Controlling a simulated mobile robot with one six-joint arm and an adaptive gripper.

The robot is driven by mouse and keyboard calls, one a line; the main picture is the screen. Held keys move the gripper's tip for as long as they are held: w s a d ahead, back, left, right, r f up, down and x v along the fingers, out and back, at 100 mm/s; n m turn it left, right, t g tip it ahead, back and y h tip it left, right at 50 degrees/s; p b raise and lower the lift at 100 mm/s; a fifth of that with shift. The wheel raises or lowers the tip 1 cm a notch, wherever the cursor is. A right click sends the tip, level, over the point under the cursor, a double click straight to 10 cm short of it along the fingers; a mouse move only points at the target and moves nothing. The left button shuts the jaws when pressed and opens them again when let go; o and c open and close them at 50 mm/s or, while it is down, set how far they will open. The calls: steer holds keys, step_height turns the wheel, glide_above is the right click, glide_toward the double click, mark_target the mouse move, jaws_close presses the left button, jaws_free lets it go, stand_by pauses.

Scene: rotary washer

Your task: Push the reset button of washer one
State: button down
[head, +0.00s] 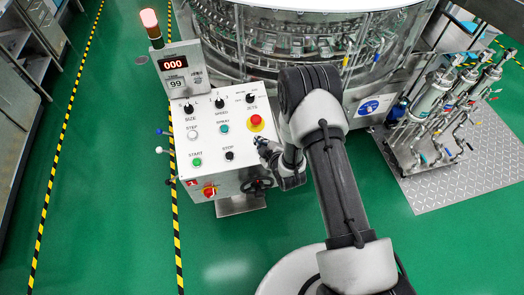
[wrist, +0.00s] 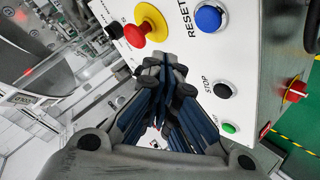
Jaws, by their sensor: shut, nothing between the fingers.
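The blue reset button (wrist: 208,18), labelled RESET, sits on the white control panel (wrist: 262,50) in the wrist view. In the head view I cannot make it out; my gripper and arm cover that side of the panel (head: 207,155). My gripper (wrist: 165,66) is shut and empty. Its fingertips are over the panel, near the RESET lettering and apart from the blue button in the picture. In the head view my gripper (head: 264,145) is at the panel's right edge, below the red emergency stop (head: 256,122). I cannot tell whether the fingertips touch the panel.
A black stop button (wrist: 222,90) and a green start button (wrist: 229,127) lie beside my fingers. The red emergency stop (wrist: 148,24) on its yellow ring is close to the fingertips. The washer (head: 300,45) stands behind the panel. Green floor is free at left.

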steer(key=shift+w+a+f+b, duration=0.1)
steer(key=shift+w+f+b, duration=0.15)
steer(key=shift+f+b, duration=0.55)
steer(key=shift+w+a+f+b, duration=0.1)
steer(key=shift+w+f+b, duration=0.1)
steer(key=shift+f+b, duration=0.6)
steer(key=shift+w+f+b, duration=0.25)
steer(key=shift+f+b, duration=0.15)
steer(key=shift+f, duration=0.75)
steer(key=shift+w+f+b, duration=0.1)
steer(key=shift+f+b, duration=0.35)
steer(key=shift+b, duration=0.15)
steer(key=shift+w+f+b, duration=0.1)
steer(key=shift+f+b, duration=0.25)
steer(key=shift+b, duration=0.15)
steer(key=shift+r, duration=0.15)
steer(key=shift+s+r+p, duration=0.2)
steer(key=shift+r+p, duration=0.35)
steer(key=shift+r, duration=0.1)
steer(key=shift+r, duration=0.1)
steer(key=shift+s+d+r+p, duration=0.1)
steer(key=shift+s+r+p, duration=0.1)
steer(key=shift+r+p, duration=0.45)
steer(key=shift+s+d+r+p, duration=0.1)
steer(key=shift+s+r+p, duration=0.25)
steer(key=shift+r, duration=0.55)
steer(key=shift+s+r+p, duration=0.1)
steer(key=shift+r+p, duration=0.45)
steer(key=shift+r, duration=0.2)
steer(key=shift+r, duration=0.1)
